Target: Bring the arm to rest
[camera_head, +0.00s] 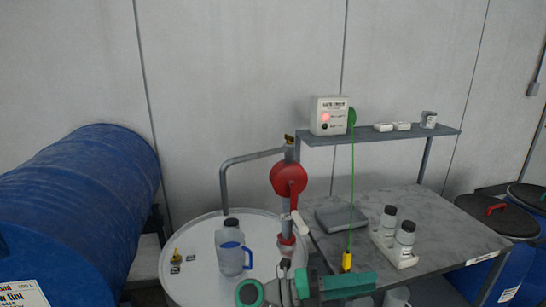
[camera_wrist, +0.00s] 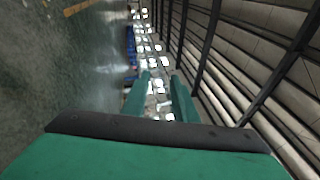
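My gripper (camera_head: 350,284) shows as a green shape at the bottom of the head view, in front of the drum top and the bench's left front corner. My green and grey arm is folded low there. In the wrist view my gripper (camera_wrist: 162,95) has its two green fingers apart, with nothing between them.
A white drum top (camera_head: 190,283) bears a blue-handled jug (camera_head: 233,257) and a red pump (camera_head: 289,179). A grey bench (camera_head: 450,235) holds a scale (camera_head: 341,217) and dark-lidded jars (camera_head: 404,239). A yellow clamp (camera_head: 347,261) hangs on a green cable close by my gripper. A blue barrel (camera_head: 75,210) lies left.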

